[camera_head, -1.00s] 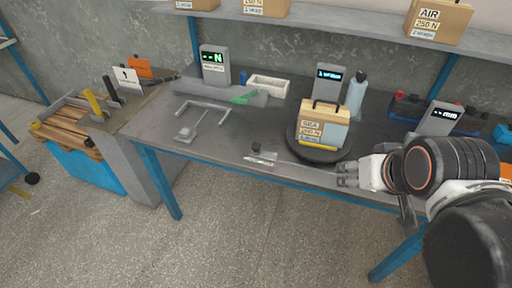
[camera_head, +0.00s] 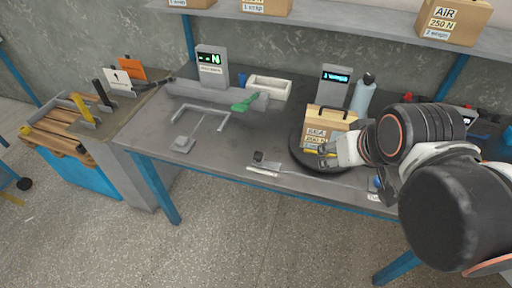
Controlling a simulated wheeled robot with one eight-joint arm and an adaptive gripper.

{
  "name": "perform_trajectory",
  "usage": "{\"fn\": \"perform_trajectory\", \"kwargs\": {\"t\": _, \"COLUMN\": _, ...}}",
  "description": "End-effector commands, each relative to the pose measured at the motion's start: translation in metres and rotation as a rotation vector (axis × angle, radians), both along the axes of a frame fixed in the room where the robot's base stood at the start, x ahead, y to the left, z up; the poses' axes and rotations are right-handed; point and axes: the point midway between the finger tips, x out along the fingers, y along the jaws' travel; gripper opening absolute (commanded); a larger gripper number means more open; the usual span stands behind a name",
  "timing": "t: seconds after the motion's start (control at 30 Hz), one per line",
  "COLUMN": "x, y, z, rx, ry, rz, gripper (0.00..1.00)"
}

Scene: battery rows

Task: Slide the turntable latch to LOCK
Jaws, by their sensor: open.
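The black round turntable (camera_head: 296,147) sits on the grey workbench, with a cardboard box (camera_head: 328,119) labelled SEA 250 N standing on it. A small dark knob (camera_head: 258,156) stands near the bench's front edge, left of the turntable, behind a pale label strip (camera_head: 262,172). It may be the latch; I cannot read LOCK on the strip. A thin bar runs right from there along the edge. My gripper (camera_head: 327,153) is open, in front of the box's lower part and over the turntable's front. It is right of the knob and apart from it. Contact with the box cannot be told.
A grey display post (camera_head: 334,87) and a bottle (camera_head: 362,93) stand behind the turntable. Another display post (camera_head: 211,66), a white tray (camera_head: 268,87) and a green-handled item (camera_head: 244,104) are further left. A grey U-shaped frame (camera_head: 204,112) lies left. The bench between frame and knob is clear.

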Motion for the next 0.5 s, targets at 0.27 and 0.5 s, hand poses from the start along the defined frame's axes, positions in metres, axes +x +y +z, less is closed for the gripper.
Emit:
{"fn": "perform_trajectory", "kwargs": {"t": 0.27, "x": 0.018, "y": 0.008, "z": 0.009, "rx": -0.040, "ry": 0.047, "rz": 0.081, "gripper": 0.47}}
{"fn": "perform_trajectory", "kwargs": {"t": 0.5, "x": 0.044, "y": 0.020, "z": 0.017, "rx": -0.095, "ry": 0.113, "rz": 0.202, "gripper": 0.47}}
